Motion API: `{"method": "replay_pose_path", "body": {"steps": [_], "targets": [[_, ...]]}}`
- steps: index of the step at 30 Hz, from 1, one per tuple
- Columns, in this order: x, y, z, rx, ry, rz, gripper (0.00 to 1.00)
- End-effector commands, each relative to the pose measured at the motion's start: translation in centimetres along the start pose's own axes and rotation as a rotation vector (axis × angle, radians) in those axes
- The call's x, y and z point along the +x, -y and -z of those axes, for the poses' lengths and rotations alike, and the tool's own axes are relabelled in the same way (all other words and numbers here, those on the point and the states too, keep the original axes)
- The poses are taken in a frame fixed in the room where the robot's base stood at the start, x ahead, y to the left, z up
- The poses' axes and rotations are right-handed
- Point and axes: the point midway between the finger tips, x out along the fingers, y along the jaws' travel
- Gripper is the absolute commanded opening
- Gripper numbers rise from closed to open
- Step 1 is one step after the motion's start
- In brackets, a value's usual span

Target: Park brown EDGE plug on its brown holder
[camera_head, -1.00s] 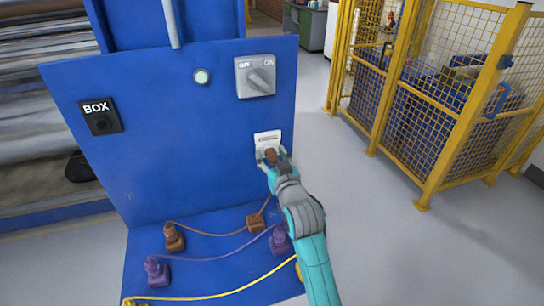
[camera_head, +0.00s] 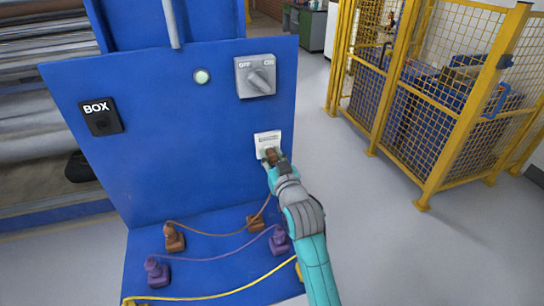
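A brown plug (camera_head: 271,154) is at the white socket plate (camera_head: 267,138), low on the right of the upright blue panel. My gripper (camera_head: 272,160) is at this plug, with its fingers close against both sides, and looks shut on it. The fingers hide part of the plug, so how deep it sits is unclear. A brown cable runs down from there to the base. A brown holder (camera_head: 255,224) stands on the blue base below, with no plug seen standing on it. Another brown plug (camera_head: 174,237) stands upright at the base's left.
Purple plugs (camera_head: 155,270) and (camera_head: 279,240) with a purple cable stand nearer on the base, and a yellow cable (camera_head: 225,292) crosses the front. A grey switch (camera_head: 255,76) and a BOX socket (camera_head: 100,117) are on the panel. A yellow fence (camera_head: 440,110) stands right, beyond open floor.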

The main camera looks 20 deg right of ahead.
Motion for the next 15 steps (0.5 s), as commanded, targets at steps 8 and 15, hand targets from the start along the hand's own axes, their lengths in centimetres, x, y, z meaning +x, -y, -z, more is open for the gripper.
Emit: {"method": "replay_pose_path", "body": {"steps": [8,15], "targets": [[-0.2,0.0,0.0,0.000,0.000,0.000,0.00],[-1.0,0.0,0.0,0.000,0.000,0.000,0.00]]}}
